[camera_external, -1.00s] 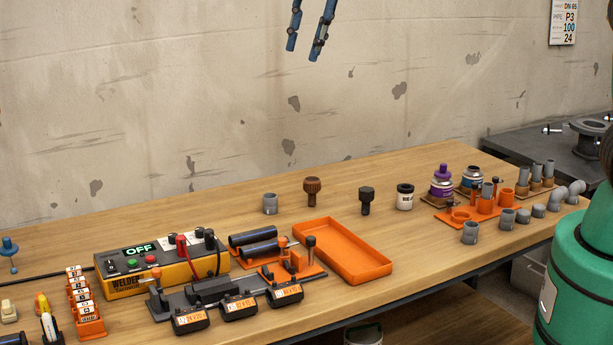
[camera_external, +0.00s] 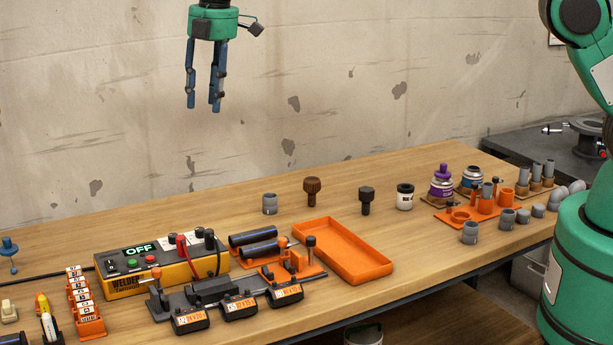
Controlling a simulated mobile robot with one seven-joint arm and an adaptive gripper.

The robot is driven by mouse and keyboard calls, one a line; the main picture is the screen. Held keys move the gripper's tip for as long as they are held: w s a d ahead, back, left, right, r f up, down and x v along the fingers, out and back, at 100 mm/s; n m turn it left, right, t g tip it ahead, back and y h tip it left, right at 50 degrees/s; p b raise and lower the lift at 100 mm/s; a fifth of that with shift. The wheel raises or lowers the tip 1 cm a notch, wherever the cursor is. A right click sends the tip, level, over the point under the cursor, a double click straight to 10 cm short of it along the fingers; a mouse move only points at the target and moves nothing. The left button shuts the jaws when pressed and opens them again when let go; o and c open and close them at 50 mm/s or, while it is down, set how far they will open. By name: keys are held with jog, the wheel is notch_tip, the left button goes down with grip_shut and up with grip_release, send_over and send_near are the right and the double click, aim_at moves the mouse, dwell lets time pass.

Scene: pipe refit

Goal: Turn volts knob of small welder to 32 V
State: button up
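The small welder (camera_external: 168,268) is a yellow and black box at the left of the table, with a lit display (camera_external: 139,250) that reads OFF. Its top bears a green button, a red button and small dark knobs (camera_external: 198,233) on light plates near the back right; which one is the volts knob and its setting are too small to tell. A red and a black lead run from it. My gripper (camera_external: 203,106) hangs high above and behind the welder, fingers pointing down, spread apart and empty.
In front of the welder stand a dark clamp fixture (camera_external: 195,296) and labelled black blocks (camera_external: 240,307). Dark pipes (camera_external: 252,238) and an orange tray (camera_external: 342,250) lie to its right. An orange rack (camera_external: 88,322) stands at its left. The air above the welder is clear.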

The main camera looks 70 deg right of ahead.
jog(key=w+f+n+p, duration=0.2)
jog(key=w+f, duration=0.5)
jog(key=f, duration=0.2)
jog(key=n+g+p, duration=0.1)
jog(key=n+p, duration=0.1)
send_over(174, 234)
notch_tip(174, 234, down, 9)
jog(key=shift+w, duration=0.1)
jog(key=shift+f, duration=0.2)
notch_tip(174, 234, down, 14)
jog(key=shift+r+b, duration=0.25)
jog(key=shift+b, duration=0.2)
grip_shut()
